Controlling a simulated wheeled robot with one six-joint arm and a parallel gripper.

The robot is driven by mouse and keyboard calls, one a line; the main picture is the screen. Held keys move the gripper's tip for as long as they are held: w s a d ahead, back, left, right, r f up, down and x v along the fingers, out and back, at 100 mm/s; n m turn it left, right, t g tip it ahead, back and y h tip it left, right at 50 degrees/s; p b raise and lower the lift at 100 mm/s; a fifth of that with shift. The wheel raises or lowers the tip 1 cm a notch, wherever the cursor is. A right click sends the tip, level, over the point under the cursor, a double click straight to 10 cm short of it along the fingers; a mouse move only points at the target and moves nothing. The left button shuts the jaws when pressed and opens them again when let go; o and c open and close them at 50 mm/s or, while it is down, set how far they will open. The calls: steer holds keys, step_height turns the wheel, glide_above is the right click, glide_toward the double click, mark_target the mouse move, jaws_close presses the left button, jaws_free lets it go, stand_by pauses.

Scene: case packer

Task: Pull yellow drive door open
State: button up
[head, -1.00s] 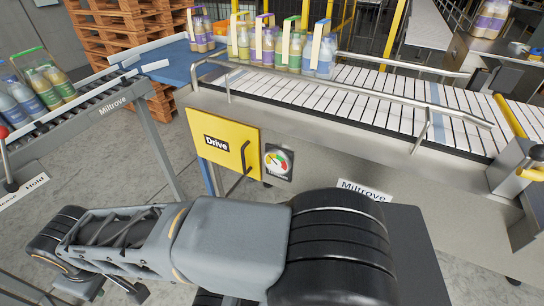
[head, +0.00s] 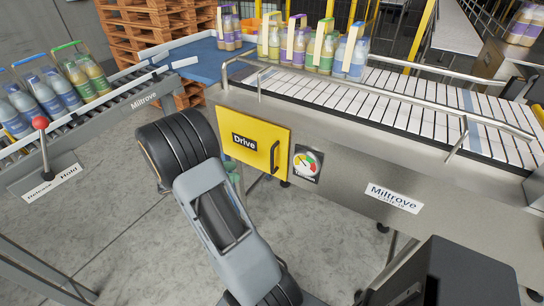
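The yellow drive door (head: 250,148) is on the steel side panel of the conveyor machine, near the middle of the head view. It bears a black "Drive" label and looks shut, flush with the panel. Its dark bar handle (head: 274,158) is upright near the door's right edge. My arm's links stand in front and to the left of the door, and their upper end is close to its left edge. My gripper is not visible, so I cannot see its fingers or whether they touch anything.
A round gauge (head: 307,164) is just right of the door. A slatted conveyor (head: 400,105) with a steel guard rail (head: 390,92) runs above. Bottle packs (head: 296,42) stand at its left end. A roller conveyor (head: 120,97) and a red-knobbed lever (head: 43,145) are at left. Grey floor shows below.

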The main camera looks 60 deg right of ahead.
steer(key=d+n+h, duration=0.1)
steer(key=d+h, duration=0.1)
steer(key=p, duration=0.2)
glide_above(272, 171)
steer(key=shift+w+d+f+n, duration=0.15)
steer(key=shift+d+f+n, duration=0.2)
steer(key=shift+f, duration=0.25)
steer(key=shift+c, duration=0.3)
jaws_close()
